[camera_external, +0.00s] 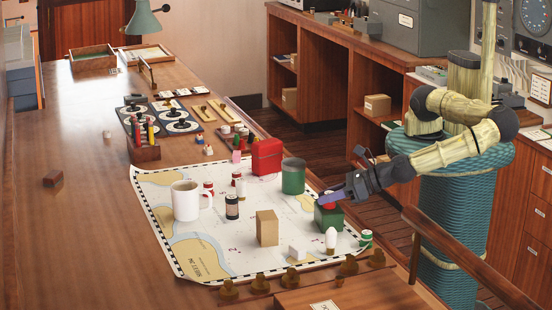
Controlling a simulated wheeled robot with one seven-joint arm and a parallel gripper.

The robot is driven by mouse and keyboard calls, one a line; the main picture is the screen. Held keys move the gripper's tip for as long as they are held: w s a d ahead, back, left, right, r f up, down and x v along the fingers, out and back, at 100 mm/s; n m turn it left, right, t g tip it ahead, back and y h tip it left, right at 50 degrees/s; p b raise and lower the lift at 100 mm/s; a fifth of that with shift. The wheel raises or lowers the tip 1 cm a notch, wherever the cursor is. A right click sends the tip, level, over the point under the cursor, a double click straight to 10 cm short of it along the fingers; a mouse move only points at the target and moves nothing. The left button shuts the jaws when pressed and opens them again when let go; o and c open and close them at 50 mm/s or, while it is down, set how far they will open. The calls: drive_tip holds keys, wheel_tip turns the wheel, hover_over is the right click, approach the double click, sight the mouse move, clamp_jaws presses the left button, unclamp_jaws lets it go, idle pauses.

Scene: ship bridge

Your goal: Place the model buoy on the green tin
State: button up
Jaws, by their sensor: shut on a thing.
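My gripper (328,198) reaches in from the right, its fingers low over the chart's right side. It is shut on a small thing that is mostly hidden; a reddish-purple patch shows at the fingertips. I cannot tell for sure that this is the model buoy. Right under the fingertips stands a dark green box-shaped tin (328,218); I cannot tell whether the held thing touches it.
On the chart (215,245) stand a white mug (185,201), a red tin (267,157), a tan block (267,228), a dark bottle (232,207) and red-and-white pieces (207,196). A white bulb-shaped piece (331,239) and a small green item (366,238) stand close in front of the green box. The table's left side is mostly clear.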

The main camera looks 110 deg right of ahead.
drive_tip(key=o, duration=0.9)
drive_tip(key=shift+f, duration=0.1)
drive_tip(key=shift+o, duration=0.2)
drive_tip(key=shift+s+a+r, duration=0.3)
drive_tip(key=shift+s+a, duration=0.05)
drive_tip(key=shift+s, duration=0.1)
drive_tip(key=b+v, duration=0.1)
drive_tip(key=v, duration=0.5)
drive_tip(key=shift+s, duration=0.15)
drive_tip(key=shift+r, duration=0.15)
